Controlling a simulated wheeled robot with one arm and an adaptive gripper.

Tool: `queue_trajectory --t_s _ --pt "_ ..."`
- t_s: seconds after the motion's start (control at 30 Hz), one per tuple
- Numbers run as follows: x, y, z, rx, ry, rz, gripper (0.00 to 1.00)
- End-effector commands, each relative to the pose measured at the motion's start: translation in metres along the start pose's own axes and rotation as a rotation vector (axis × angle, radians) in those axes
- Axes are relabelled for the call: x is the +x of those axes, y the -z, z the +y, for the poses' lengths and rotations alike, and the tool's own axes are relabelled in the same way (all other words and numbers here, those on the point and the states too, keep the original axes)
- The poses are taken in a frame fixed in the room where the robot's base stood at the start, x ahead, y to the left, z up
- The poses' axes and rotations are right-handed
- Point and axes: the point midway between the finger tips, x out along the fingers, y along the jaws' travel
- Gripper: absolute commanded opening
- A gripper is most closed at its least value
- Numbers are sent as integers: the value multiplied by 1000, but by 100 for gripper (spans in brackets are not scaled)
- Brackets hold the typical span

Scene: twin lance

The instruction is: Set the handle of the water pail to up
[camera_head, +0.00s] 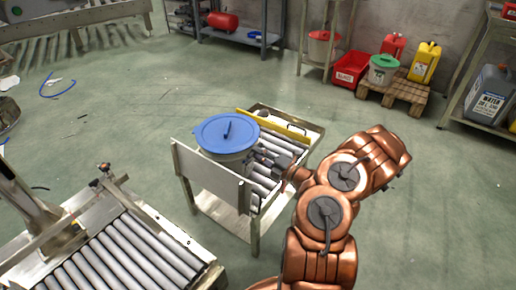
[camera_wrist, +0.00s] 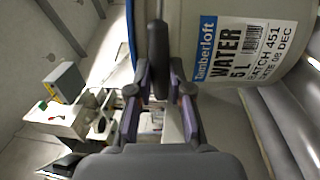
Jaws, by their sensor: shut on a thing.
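The water pail (camera_head: 225,150) is a pale bucket with a blue lid (camera_head: 222,132) and stands upright on a roller cart. In the wrist view its wall and "WATER 5 L" label (camera_wrist: 240,45) fill the upper right. The dark handle (camera_wrist: 157,45) runs along the pail's side, below the lid's rim, so it looks lowered. My gripper (camera_head: 262,156) reaches the pail's right side. In the wrist view my gripper (camera_wrist: 159,85) is shut on the handle, one finger on each side. Most of the handle is hidden in the head view.
The roller cart (camera_head: 212,178) has a raised metal side plate and a yellow bar (camera_head: 272,120). A roller conveyor (camera_head: 130,255) stands at lower left. A pallet (camera_head: 397,92) with containers and a shelf stand at the back right. The floor around the cart is mostly open.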

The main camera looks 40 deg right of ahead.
Motion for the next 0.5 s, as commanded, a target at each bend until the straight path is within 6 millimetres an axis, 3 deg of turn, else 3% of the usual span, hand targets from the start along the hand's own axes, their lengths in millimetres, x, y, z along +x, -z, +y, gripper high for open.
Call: queue_trajectory --t_s 0.43,0.47,0.5 --pt "-3 -2 0 -2 9 -7 0" --pt "-3 -2 0 -2 9 -7 20" --pt "-3 -2 0 -2 9 -7 24"
